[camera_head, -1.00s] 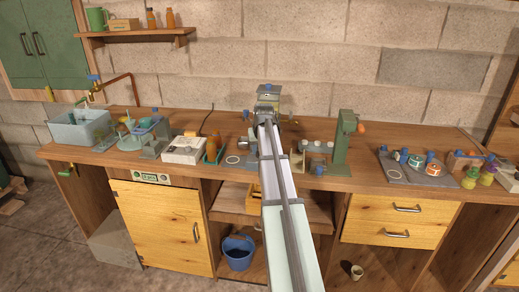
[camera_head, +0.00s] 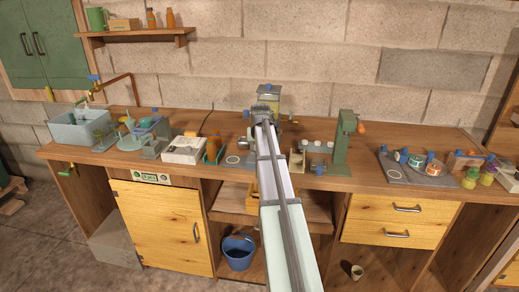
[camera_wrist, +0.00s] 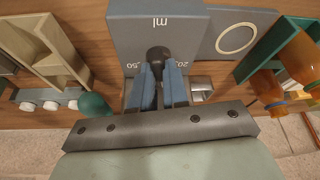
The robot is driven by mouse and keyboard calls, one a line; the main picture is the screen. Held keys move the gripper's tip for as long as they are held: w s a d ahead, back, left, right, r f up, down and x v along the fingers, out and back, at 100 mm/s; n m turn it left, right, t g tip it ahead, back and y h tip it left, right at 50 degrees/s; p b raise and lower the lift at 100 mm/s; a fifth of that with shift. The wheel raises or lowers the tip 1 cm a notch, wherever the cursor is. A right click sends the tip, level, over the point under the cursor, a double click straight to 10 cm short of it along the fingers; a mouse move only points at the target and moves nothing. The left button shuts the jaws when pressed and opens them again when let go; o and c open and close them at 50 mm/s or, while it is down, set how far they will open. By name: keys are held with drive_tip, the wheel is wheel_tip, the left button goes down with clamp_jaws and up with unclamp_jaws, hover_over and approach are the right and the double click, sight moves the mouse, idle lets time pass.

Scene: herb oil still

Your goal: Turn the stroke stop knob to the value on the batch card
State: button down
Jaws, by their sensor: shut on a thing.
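In the wrist view a grey box (camera_wrist: 190,20) carries the mark "ml" and numbers on its face, "50" and one starting with "20", partly covered. A dark round-headed knob (camera_wrist: 157,54) sits at that face. My gripper (camera_wrist: 158,78) has its two blue fingers on either side of the knob's stem, shut on it. The finger tips hide part of the scale, so I cannot read the knob's setting. In the head view my arm covers the knob and most of the gripper. I cannot make out a batch card.
An olive-yellow device (camera_head: 268,98) with a blue top stands behind my arm. A green stand (camera_head: 343,145) is to the right, and a white box (camera_head: 184,150) to the left.

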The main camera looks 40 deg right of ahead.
drive_tip(key=m, duration=0.2)
drive_tip(key=m+g+h, duration=0.1)
drive_tip(key=m, duration=0.1)
drive_tip(key=m+g, duration=0.1)
drive_tip(key=m, duration=0.2)
drive_tip(key=shift+w+a+h, duration=0.1)
drive_tip(key=shift+w+h, duration=0.15)
drive_tip(key=shift+h, duration=0.15)
drive_tip(key=m+g, duration=0.2)
drive_tip(key=m, duration=0.2)
drive_tip(key=shift+w, duration=0.15)
drive_tip(key=shift+m+g, duration=0.5)
drive_tip(key=shift+m, duration=1.1)
drive_tip(key=c, duration=1.1)
unclamp_jaws()
drive_tip(key=v, duration=1.4)
drive_tip(key=shift+w+a+f, duration=0.1)
